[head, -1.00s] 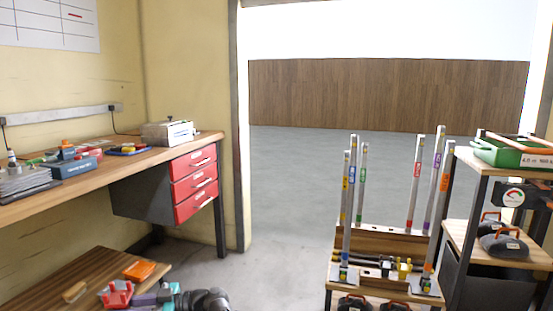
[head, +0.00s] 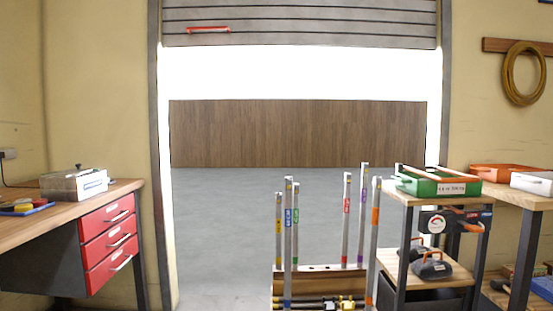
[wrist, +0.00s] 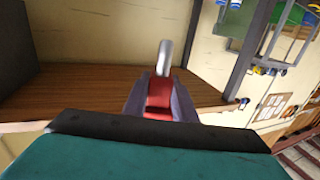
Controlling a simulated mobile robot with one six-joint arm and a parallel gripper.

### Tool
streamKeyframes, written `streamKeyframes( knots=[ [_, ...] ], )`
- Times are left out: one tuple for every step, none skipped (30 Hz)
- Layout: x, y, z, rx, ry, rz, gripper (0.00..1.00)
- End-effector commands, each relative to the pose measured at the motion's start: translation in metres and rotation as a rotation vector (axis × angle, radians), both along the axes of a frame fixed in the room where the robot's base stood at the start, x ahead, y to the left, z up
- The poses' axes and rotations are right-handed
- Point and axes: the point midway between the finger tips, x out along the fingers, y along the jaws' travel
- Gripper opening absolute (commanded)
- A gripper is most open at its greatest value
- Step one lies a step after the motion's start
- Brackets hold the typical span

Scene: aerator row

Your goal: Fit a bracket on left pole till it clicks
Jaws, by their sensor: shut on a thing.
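My gripper (wrist: 160,88) shows in the wrist view with its grey jaws shut on a red piece (wrist: 158,103), likely a bracket. A pale metal rod juts up behind that piece; I cannot tell if it belongs to it. In the head view, upright metal poles stand in two groups on a wooden rack (head: 318,270). The left group has a yellow-banded pole (head: 278,235), a blue-banded pole (head: 288,250) and a green-banded pole (head: 296,225). I cannot tell which is the left pole. My gripper is out of the head view, apart from the poles there.
A workbench with red drawers (head: 108,240) stands at the left. A shelf cart (head: 440,262) with a green tray (head: 437,186) stands close to the right of the poles. The grey floor (head: 225,225) beyond is clear up to a wooden wall (head: 300,132).

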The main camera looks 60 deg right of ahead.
Motion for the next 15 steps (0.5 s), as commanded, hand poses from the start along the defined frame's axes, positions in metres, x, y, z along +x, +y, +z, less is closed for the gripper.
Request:
streamKeyframes(
  knots=[
    [0.0,0.002,0.001,0.001,-0.001,0.002,0.0],
    [0.0,0.002,0.001,0.001,-0.001,0.002,0.0],
    [0.0,0.002,0.002,0.001,-0.001,0.002,0.0],
    [0.001,0.002,0.003,0.001,-0.001,0.001,0.0],
    [0.002,0.002,0.004,0.001,-0.001,-0.001,0.0],
    [0.003,0.0,0.007,0.001,-0.001,-0.005,0.0],
    [0.004,-0.001,0.009,0.001,-0.001,-0.009,0.0],
    [0.005,-0.003,0.012,0.001,-0.001,-0.015,0.0],
    [0.007,-0.006,0.016,0.001,-0.001,-0.024,0.0],
    [0.009,-0.009,0.02,0.0,-0.001,-0.032,0.0],
    [0.011,-0.012,0.025,0.0,-0.001,-0.042,0.0],
    [0.014,-0.017,0.031,0.0,-0.001,-0.055,0.0],
    [0.016,-0.021,0.036,0.0,-0.001,-0.066,0.0],
    [0.019,-0.025,0.041,0.0,-0.002,-0.078,0.0],
    [0.023,-0.032,0.049,0.0,-0.002,-0.096,0.0]
  ],
)
